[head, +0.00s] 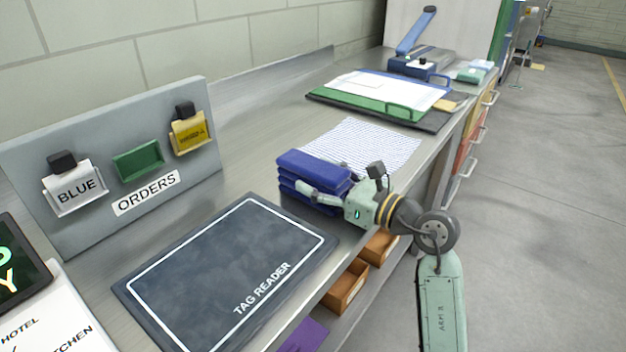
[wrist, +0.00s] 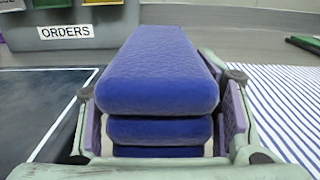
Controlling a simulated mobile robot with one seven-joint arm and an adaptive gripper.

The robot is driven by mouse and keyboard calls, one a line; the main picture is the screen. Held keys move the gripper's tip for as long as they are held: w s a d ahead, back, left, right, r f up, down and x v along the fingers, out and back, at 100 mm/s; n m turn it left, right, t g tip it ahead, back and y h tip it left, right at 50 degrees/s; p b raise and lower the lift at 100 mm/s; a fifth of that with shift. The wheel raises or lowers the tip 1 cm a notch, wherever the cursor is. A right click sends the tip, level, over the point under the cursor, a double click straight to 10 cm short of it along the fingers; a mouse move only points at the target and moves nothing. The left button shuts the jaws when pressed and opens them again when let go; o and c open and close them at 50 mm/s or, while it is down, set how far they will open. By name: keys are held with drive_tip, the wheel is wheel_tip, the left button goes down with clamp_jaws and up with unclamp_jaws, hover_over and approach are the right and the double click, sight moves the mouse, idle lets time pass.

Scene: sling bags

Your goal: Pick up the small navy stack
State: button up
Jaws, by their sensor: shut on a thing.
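The small navy stack (head: 312,172) is a pile of folded dark-blue cloths on the metal counter, between the tag reader mat and the striped cloth. In the wrist view the navy stack (wrist: 160,75) fills the middle, with three layers showing. My gripper (head: 322,192) reaches it from the right in the head view. In the wrist view my gripper (wrist: 165,125) has one purple-padded finger on each side of the stack, shut on it. Whether the stack's underside touches the counter is hidden.
The dark tag reader mat (head: 225,265) lies in front of the stack. A striped cloth (head: 365,147) lies behind it. The orders board (head: 105,160) stands at the left. A green tray (head: 375,100) and a blue-armed device (head: 418,62) sit further back.

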drive_tip(key=c, duration=0.5)
drive_tip(key=shift+r, duration=0.1)
drive_tip(key=shift+c, duration=0.2)
